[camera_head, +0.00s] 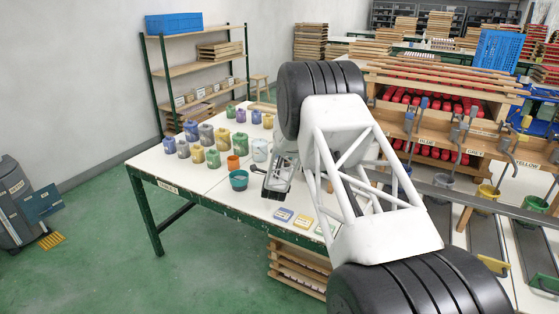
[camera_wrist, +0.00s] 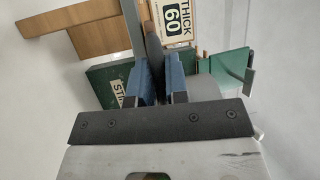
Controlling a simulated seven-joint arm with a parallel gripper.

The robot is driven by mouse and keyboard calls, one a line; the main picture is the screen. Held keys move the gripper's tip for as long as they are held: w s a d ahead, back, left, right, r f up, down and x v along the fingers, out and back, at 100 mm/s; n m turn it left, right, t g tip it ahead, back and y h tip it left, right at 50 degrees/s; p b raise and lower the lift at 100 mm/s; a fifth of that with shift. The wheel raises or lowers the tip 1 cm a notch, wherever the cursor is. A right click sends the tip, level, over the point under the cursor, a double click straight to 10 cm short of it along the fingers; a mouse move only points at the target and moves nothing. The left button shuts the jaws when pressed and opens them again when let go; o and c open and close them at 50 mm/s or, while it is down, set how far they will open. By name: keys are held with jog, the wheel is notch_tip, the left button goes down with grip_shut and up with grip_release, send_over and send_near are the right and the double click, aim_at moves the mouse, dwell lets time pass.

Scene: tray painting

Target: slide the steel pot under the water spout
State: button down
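My gripper (camera_head: 276,187) hangs low over the near white table, just right of a teal pot (camera_head: 238,181). In the wrist view, the two blue-padded fingers (camera_wrist: 160,88) stand apart. A dark, narrow piece shows in the gap between them; I cannot tell whether it touches either finger. A pale grey rounded thing (camera_wrist: 204,88) lies beside the right finger, partly covered by it. I cannot tell whether it is the steel pot. A pale cup (camera_head: 260,150) stands behind the gripper. I cannot make out the water spout for sure; my arm hides part of the table.
Several coloured jars (camera_head: 212,156) stand on the table to the left, near an orange cup (camera_head: 233,163). Small labelled cards (camera_head: 283,214) lie at the front edge. In the wrist view, a STIR block (camera_wrist: 107,83) and a THICK 60 label (camera_wrist: 173,20) lie ahead. Pails (camera_head: 486,197) stand right.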

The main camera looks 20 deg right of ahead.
jog(key=shift+d, duration=0.1)
jog(key=s+d, duration=7.9)
jog(key=shift+s+d, duration=0.15)
jog(key=shift+s, duration=0.05)
jog(key=shift+r, duration=0.1)
jog(key=c, duration=1.2)
grip_release()
jog(key=shift+o, duration=0.2)
jog(key=shift+s, duration=0.1)
jog(key=v, duration=0.7)
jog(key=shift+s, duration=0.3)
